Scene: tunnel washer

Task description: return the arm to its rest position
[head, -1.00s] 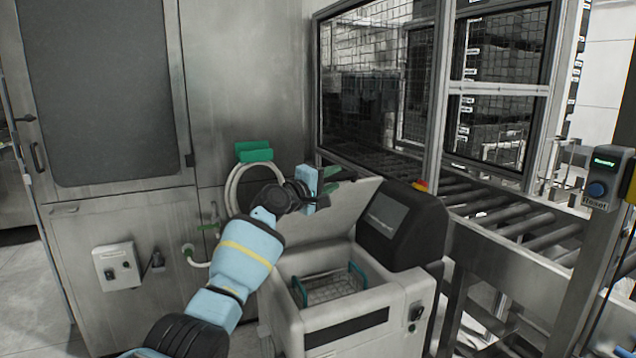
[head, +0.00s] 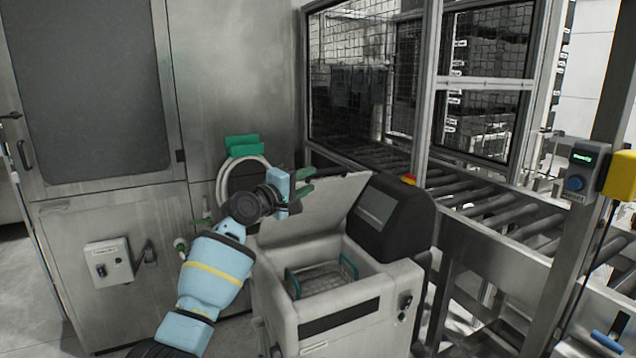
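My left arm reaches in from the lower left of the head view. Its gripper (head: 307,181) points right, with two green-tipped fingers apart and nothing visible between them. It is in front of the upper left part of the raised lid (head: 332,210) of the small grey washer (head: 330,317); I cannot tell the exact gap. The washer stands open with a wire basket with teal handles (head: 322,275) inside. My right gripper is not in view.
A dark screen housing (head: 390,218) stands at the washer's right. Behind are a steel cabinet wall (head: 95,230), a green hose holder (head: 242,146) with a pale hose, and a roller conveyor (head: 490,205). A post with a reset panel (head: 577,172) and yellow box (head: 620,175) stands at right.

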